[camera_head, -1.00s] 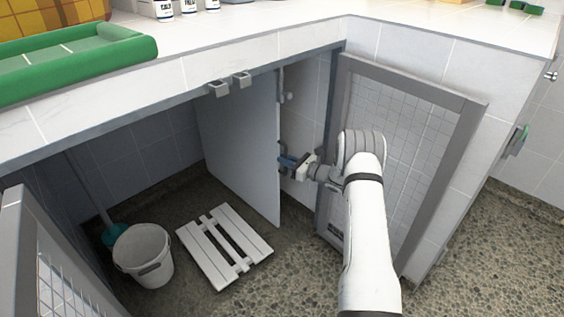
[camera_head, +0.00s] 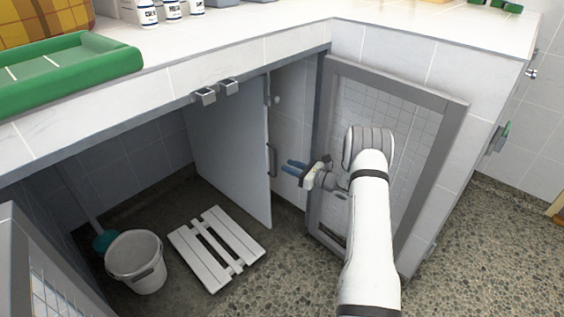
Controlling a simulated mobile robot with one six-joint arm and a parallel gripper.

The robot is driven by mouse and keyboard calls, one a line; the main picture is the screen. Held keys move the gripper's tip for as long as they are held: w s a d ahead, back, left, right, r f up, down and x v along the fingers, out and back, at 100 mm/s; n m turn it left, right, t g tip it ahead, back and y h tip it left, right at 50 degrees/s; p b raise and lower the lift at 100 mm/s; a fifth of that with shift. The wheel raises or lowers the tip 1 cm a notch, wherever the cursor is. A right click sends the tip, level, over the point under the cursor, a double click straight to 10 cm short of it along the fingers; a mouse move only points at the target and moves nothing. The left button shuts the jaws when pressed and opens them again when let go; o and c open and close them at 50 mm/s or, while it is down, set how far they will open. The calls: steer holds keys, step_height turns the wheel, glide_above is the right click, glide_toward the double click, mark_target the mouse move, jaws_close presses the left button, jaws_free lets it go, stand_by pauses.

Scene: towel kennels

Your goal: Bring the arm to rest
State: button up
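My white arm (camera_head: 370,235) rises from the bottom right and bends at a grey ribbed joint in front of the open mesh door. My gripper (camera_head: 293,167) points left, with blue fingertips in front of the kennel opening on the right. It holds nothing that I can see. The two blue fingers seem slightly apart, though they are small in the picture. A dark upright handle (camera_head: 271,160) is just left of the fingertips, and they look apart from it.
The mesh door (camera_head: 450,135) stands open behind my arm. A grey partition (camera_head: 230,150) divides the kennels. A white bucket (camera_head: 136,262) and a white slatted board (camera_head: 190,262) are on the left floor. A green tray (camera_head: 110,62) and bottles (camera_head: 172,10) stand on the counter. Pebbled floor lies clear at right.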

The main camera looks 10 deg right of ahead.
steer(key=shift+s+d, duration=0.5)
steer(key=shift+d, duration=0.05)
steer(key=s+a+r+n+g+h+p, duration=0.1)
steer(key=s+a+r+n+g+p, duration=0.4)
steer(key=r, duration=0.5)
steer(key=s+a+r+n+g+p, duration=0.2)
steer(key=s+a+r+n+p, duration=0.3)
steer(key=r, duration=0.5)
steer(key=s+a+r+n+g+h+p, duration=0.1)
steer(key=s+a+r+n+g+p, duration=0.25)
steer(key=s+r, duration=0.5)
steer(key=s+d+r+n+h+p, duration=0.2)
steer(key=s+r+n+h+p, duration=0.3)
steer(key=s+r, duration=0.6)
steer(key=s+d+r+n+h+p, duration=0.2)
steer(key=s+r+n+h+p, duration=0.4)
steer(key=s+r, duration=0.5)
steer(key=s+n+p, duration=0.2)
steer(key=s+p, duration=0.1)
steer(key=shift+d+r+p, duration=0.15)
steer(key=shift+d+p, duration=0.15)
